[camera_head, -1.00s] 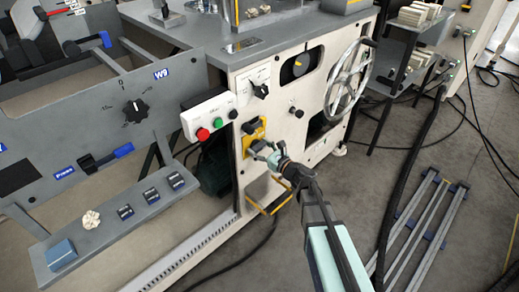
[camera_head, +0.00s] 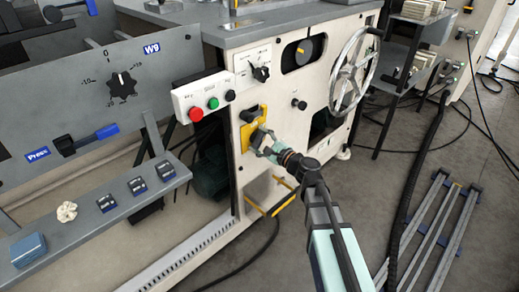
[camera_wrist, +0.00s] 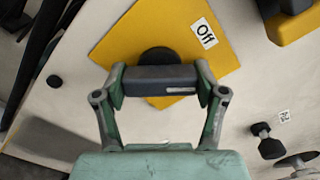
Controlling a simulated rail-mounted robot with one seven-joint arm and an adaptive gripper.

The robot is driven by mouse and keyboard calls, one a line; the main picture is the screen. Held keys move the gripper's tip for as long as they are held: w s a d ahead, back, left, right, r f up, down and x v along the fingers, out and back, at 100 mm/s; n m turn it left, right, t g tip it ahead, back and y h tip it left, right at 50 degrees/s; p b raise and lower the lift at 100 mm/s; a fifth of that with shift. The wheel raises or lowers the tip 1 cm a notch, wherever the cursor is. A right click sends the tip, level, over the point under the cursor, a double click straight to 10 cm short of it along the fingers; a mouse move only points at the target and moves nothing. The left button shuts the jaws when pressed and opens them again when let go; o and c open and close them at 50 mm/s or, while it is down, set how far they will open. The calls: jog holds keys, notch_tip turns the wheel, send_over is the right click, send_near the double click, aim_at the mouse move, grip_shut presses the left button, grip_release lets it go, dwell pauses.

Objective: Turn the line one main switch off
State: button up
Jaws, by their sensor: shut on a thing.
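The main switch is a yellow plate (camera_head: 246,134) on the cream front panel of the machine, and its plate also shows in the wrist view (camera_wrist: 120,45). A dark bar handle (camera_wrist: 160,80) stands out from a round black hub on that plate. My gripper (camera_head: 264,141) reaches the switch from the lower right. In the wrist view its two fingers (camera_wrist: 160,88) are shut on the ends of the handle. In the head view the gripper hides most of the handle.
A box with red, green and black buttons (camera_head: 206,103) is left of the switch. A selector knob (camera_head: 261,73), a spoked handwheel (camera_head: 357,75) and a small black knob (camera_head: 298,104) are above and right. A yellow-edged bracket (camera_head: 270,196) is below. Cables and rails lie on the floor at right.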

jog(key=n+b, duration=0.4)
jog(key=b, duration=0.1)
jog(key=shift+f+n, duration=0.25)
jog(key=shift+n, duration=0.05)
jog(key=n+b, duration=0.3)
jog(key=shift+r, duration=0.2)
jog(key=shift+b, duration=0.3)
jog(key=o, duration=1.1)
jog(key=shift+o, duration=0.2)
jog(key=v, duration=1.2)
